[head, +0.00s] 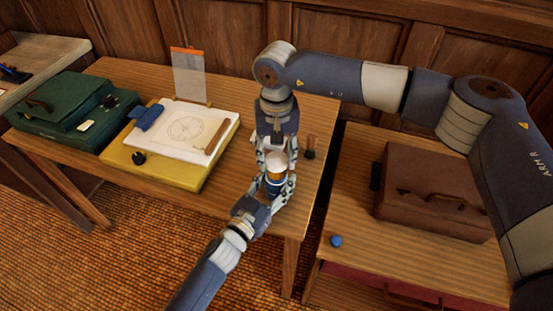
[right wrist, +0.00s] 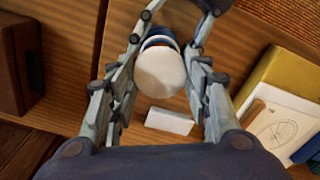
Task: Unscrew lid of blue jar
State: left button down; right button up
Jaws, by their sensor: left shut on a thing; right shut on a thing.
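The blue jar (head: 272,187) stands at the right end of the wooden table in the head view, largely covered by my grippers. Its white lid (head: 279,159) is on top; in the right wrist view the lid (right wrist: 160,72) is a pale disc with a sliver of the blue jar (right wrist: 160,40) behind it. My right gripper (head: 277,172) comes down from above, its fingers on both sides of the lid, shut on it. My left gripper (head: 272,190) comes from the front and is shut around the jar's lower body. The exact finger contacts are hidden.
A dark upright object with a brown top (head: 309,147) stands close right of the jar. A yellow drafting board (head: 190,178) and a green case (head: 60,118) lie to the left. The right table holds a brown case (head: 425,225) and a small blue object (head: 336,241).

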pick_arm(q)
jog(key=c, duration=0.7)
grip_release()
jog(key=shift+s, duration=0.1)
